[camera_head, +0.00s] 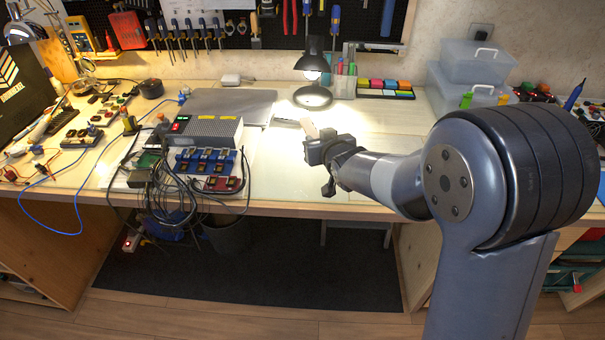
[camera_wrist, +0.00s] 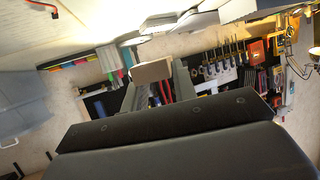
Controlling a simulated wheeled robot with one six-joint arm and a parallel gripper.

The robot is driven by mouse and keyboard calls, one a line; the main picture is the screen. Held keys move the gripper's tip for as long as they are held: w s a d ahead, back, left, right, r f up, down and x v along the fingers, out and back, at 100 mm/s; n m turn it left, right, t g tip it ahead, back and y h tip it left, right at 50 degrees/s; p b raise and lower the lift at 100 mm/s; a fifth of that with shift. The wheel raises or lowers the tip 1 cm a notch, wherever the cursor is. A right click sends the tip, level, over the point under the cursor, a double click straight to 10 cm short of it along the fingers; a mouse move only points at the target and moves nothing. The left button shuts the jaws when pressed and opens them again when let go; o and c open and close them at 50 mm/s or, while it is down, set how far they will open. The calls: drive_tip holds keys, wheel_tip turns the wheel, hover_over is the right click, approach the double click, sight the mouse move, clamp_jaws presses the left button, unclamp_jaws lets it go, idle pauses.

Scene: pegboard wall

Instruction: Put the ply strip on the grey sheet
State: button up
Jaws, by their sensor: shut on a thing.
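The ply strip (camera_head: 310,130) is a short pale wooden piece that sticks up out of my gripper (camera_head: 317,146) in the head view. In the wrist view the strip (camera_wrist: 152,71) shows its pale end between the two fingers of my gripper (camera_wrist: 156,85), which is shut on it. The gripper is over the bright middle of the bench. The grey sheet (camera_head: 232,104) lies flat at the back of the bench, left of the gripper and apart from the strip. The grey box hides part of its front edge.
A grey box (camera_head: 207,129) with cables and blue and red modules stands left of the gripper. A black desk lamp (camera_head: 313,95) stands behind it. Marker pens (camera_head: 345,82) and coloured notes (camera_head: 385,88) are at the back. The bench just left of the gripper is bare.

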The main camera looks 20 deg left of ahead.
sight(307, 176)
drive_tip(key=a+f+b, duration=0.1)
drive_tip(key=f, duration=0.2)
drive_tip(key=f+b, duration=0.1)
drive_tip(key=f, duration=0.2)
drive_tip(key=a+f+b, duration=0.1)
drive_tip(key=f, duration=0.3)
drive_tip(key=shift+s+a+f, duration=0.1)
drive_tip(key=shift+s+a, duration=0.2)
drive_tip(key=shift+s, duration=0.05)
drive_tip(key=o, duration=0.5)
drive_tip(key=shift+f, duration=0.1)
drive_tip(key=o, duration=0.4)
drive_tip(key=shift+o, duration=0.2)
